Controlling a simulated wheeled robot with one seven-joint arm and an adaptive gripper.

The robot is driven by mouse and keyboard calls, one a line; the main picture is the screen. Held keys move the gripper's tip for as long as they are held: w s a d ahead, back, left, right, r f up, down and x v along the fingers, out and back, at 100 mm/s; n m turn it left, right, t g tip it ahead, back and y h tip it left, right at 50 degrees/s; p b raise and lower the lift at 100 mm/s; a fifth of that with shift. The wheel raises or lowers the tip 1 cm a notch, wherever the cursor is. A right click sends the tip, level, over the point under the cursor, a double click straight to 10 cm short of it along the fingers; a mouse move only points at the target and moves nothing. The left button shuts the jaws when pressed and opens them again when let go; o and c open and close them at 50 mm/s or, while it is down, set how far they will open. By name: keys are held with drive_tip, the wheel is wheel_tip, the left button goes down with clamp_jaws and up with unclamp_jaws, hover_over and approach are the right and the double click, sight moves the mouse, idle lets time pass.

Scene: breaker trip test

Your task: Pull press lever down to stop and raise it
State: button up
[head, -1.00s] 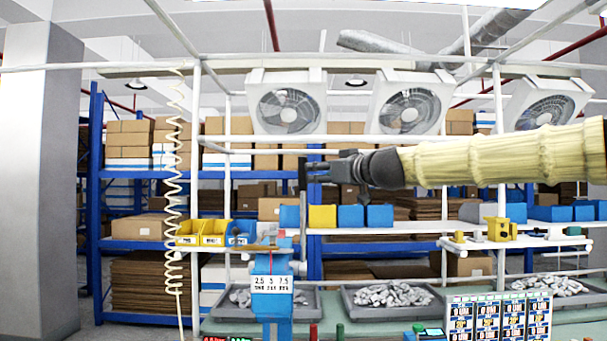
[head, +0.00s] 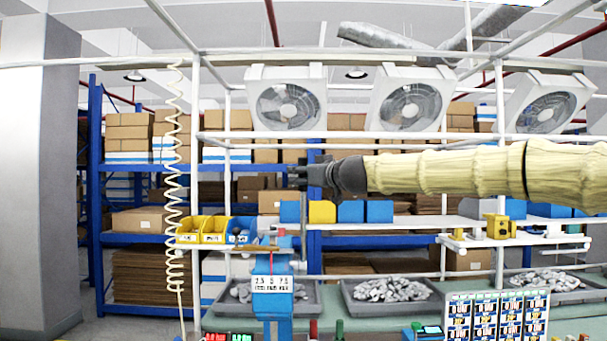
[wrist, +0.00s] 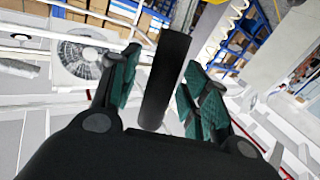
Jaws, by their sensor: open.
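The blue press (head: 272,285) stands on the bench at lower centre in the head view, with a numbered white label on its front. Its lever (head: 303,232) rises upright at its right side as a thin grey rod. My gripper (head: 297,176) is at the lever's top end. In the wrist view the lever's black grip (wrist: 166,80) stands between the two green-padded fingers of my gripper (wrist: 158,88). The fingers are open, one on each side, with gaps visible. The grip's lower end is near the dark palm; whether it touches cannot be told.
Yellow bins (head: 202,229) and a coiled cream cable (head: 175,150) are left of the press. Grey trays of metal parts (head: 388,290) stand behind. A panel of small displays (head: 497,315) is at lower right. White frame bars cross behind my arm.

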clamp_jaws()
drive_tip(key=shift+s+f+b, duration=0.15)
drive_tip(key=shift+b, duration=0.35)
